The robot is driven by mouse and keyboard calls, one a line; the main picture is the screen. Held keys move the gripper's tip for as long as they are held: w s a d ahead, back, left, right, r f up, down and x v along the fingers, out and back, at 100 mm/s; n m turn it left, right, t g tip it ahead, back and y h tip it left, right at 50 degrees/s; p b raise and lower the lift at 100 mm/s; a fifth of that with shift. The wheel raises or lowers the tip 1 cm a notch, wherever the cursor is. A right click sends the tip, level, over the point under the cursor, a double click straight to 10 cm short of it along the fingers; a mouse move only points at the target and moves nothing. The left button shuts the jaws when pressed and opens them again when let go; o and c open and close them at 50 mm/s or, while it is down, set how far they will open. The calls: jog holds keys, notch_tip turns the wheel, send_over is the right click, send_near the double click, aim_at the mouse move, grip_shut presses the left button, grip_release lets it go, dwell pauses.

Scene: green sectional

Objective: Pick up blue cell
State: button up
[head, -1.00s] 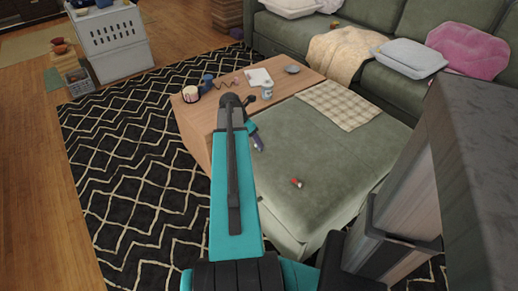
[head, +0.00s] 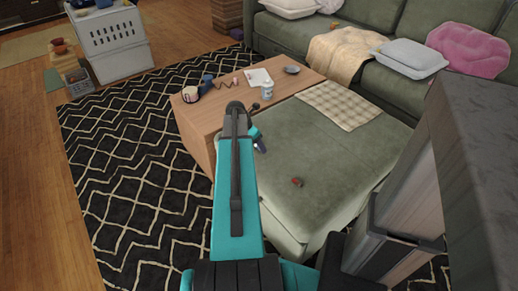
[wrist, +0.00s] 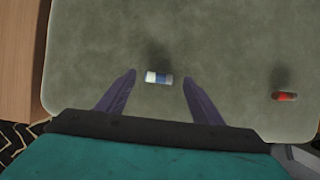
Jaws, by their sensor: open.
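A small cell, blue at one end and white at the other (wrist: 159,77), lies on its side on the green ottoman cushion (wrist: 220,40) in the wrist view. My gripper (wrist: 158,78) is open, with its two purple fingers spread to the left and right of the cell in the picture. No touch between finger and cell shows. In the head view my gripper (head: 261,145) is over the ottoman's left part, and I cannot make out the blue cell there.
A red cell (wrist: 285,96) lies right of my gripper on the same cushion, also seen in the head view (head: 297,182). A wooden table (head: 225,108) with a mug, a can and other items adjoins the ottoman. A checked cloth (head: 340,105) lies on its far side.

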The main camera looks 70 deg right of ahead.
jog(key=shift+s+d+f, duration=0.1)
jog(key=shift+d+f, duration=0.05)
jog(key=shift+f, duration=0.3)
jog(key=c, duration=1.1)
jog(key=shift+r, duration=0.1)
jog(key=shift+r, duration=0.4)
notch_tip(320, 180, up, 3)
jog(key=shift+r+p, duration=0.1)
jog(key=shift+p, duration=0.25)
jog(key=w+a, duration=0.1)
jog(key=a, duration=0.4)
jog(key=w+a, duration=0.1)
jog(key=a, duration=0.4)
jog(key=w+a+r, duration=0.1)
jog(key=a, duration=0.4)
jog(key=shift+w+a+p, duration=0.3)
jog(key=shift+w+p, duration=0.05)
jog(key=shift+w, duration=0.05)
